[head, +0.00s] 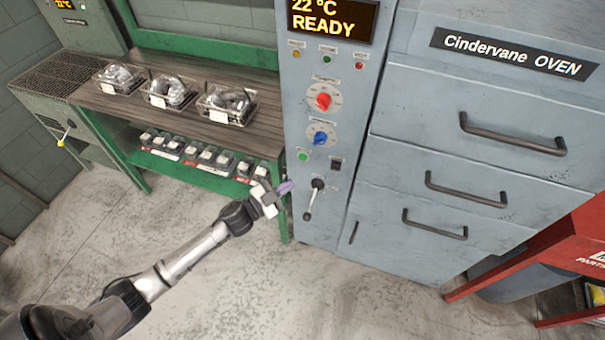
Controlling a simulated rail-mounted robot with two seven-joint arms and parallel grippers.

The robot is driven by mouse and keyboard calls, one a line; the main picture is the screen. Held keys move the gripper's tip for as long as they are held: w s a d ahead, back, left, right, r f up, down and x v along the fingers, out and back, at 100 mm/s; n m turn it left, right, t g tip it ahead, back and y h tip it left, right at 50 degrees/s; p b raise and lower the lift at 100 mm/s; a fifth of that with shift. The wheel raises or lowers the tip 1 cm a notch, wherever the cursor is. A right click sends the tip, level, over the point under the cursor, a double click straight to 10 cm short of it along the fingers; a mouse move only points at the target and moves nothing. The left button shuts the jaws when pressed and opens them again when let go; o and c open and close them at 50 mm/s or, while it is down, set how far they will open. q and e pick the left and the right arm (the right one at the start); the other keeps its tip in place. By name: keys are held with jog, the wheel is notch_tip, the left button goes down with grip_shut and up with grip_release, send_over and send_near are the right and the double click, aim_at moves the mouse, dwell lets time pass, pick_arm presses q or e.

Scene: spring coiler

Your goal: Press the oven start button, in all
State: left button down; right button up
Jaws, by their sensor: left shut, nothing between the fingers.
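The oven's control panel (343,108) stands upright in the middle of the head view. Its display (330,18) reads 22 °C READY. A green button (303,156) sits low on the panel, left of a small black switch (336,163). Above are a red knob (323,101) and a blue knob (320,138). A black-knobbed lever (314,198) is below. My left gripper (287,187) is shut and empty, below and left of the green button and apart from it. Whether it touches the panel's edge I cannot tell. My right gripper is not in view.
A green bench (190,128) at left carries several wire baskets (227,104) of parts. Small boxes sit on its lower shelf. Oven drawers (470,130) with black handles are at right. A red stand (572,240) is at lower right. The floor in front is clear.

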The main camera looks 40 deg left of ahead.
aim_at(303, 158)
pick_arm(q)
jog(key=f+m+h+b, duration=0.2)
jog(key=w+a+f+m+h+b, duration=0.1)
jog(key=shift+f+g+h, duration=0.15)
jog(key=shift+g+h, duration=0.15)
jog(key=shift+g, duration=0.1)
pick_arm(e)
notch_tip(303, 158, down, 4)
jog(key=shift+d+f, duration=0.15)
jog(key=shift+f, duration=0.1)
pick_arm(q)
jog(key=shift+w+a, duration=0.1)
jog(key=shift+w, duration=0.05)
jog(key=w+a+b, duration=0.2)
jog(key=w+b, duration=0.2)
jog(key=w, duration=0.4)
jog(key=shift+a, duration=0.3)
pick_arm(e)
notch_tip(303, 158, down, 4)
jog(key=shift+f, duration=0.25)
pick_arm(q)
jog(key=shift+w, duration=0.1)
dwell(0.7)
